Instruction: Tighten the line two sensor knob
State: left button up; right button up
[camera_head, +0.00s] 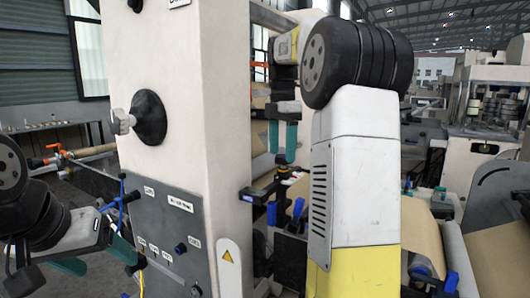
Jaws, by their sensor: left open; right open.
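Dark sensor brackets with blue knobs stand behind the white machine column. One blue knob (271,213) hangs below the bracket, and another blue knob (298,207) is to its right. I cannot tell which one belongs to line two.
The white column (180,75) carries a large black knob (149,118) and the labelled grey panel (170,225). My own white and yellow arm covers the middle right. Brown paper web (415,235) and rollers lie to the right. A blue cable (122,205) runs near my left gripper.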

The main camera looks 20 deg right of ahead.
jog(key=shift+f, duration=0.55)
jog(key=shift+c, duration=0.2)
jog(key=c, duration=1.4)
jog(key=shift+o, duration=0.2)
